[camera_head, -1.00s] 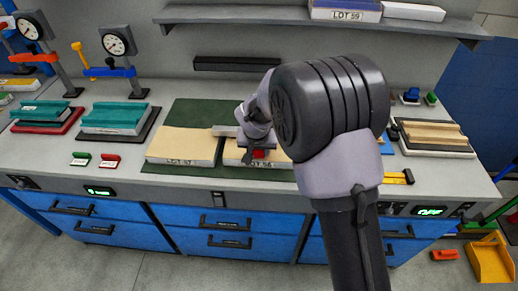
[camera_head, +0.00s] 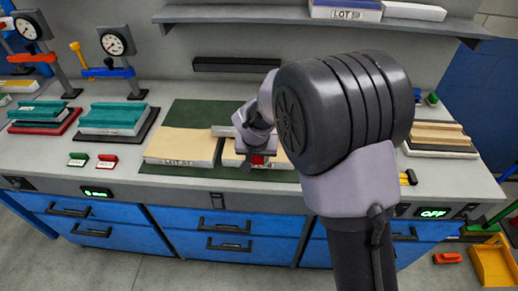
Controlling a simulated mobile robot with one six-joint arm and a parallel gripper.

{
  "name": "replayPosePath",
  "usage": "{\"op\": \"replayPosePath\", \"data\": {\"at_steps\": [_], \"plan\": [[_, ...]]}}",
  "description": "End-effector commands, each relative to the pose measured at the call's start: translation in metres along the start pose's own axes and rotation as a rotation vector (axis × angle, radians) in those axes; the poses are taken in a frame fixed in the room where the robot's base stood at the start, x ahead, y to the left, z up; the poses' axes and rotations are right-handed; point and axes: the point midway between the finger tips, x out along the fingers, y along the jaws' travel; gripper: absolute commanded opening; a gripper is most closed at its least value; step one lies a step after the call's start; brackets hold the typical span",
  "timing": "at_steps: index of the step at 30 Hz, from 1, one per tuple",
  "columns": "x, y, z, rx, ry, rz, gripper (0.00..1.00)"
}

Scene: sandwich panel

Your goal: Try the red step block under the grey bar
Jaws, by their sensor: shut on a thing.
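The red step block (camera_head: 258,160) shows as a small red patch at the lower end of my gripper (camera_head: 257,154). My gripper is shut on it, at the front part of the right-hand sandwich panel (camera_head: 229,157). The fingers and most of the block are hidden by my wrist. A grey bar (camera_head: 224,131) lies across the back of this panel and its right part is hidden behind my wrist. Whether the block touches the panel, I cannot tell; it shows nearer the front than the bar.
A second panel (camera_head: 182,145) lies left on the green mat (camera_head: 208,112). Gauge stands (camera_head: 119,47) with teal blocks (camera_head: 113,117) are further left. A tan ribbed piece (camera_head: 438,135) lies at right. My arm hides the bench right of the panel.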

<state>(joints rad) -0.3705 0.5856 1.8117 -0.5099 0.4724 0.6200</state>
Motion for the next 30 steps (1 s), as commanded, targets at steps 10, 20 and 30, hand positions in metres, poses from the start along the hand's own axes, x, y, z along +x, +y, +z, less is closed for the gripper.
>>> {"op": "replayPosePath", "data": {"at_steps": [10,20,30], "plan": [[-0.025,0.0,-0.011,0.0,0.001,-0.001,0.0],[-0.051,0.0,-0.022,0.001,0.002,-0.001,0.0],[-0.065,0.0,-0.027,0.0,0.0,0.0,0.0]]}}
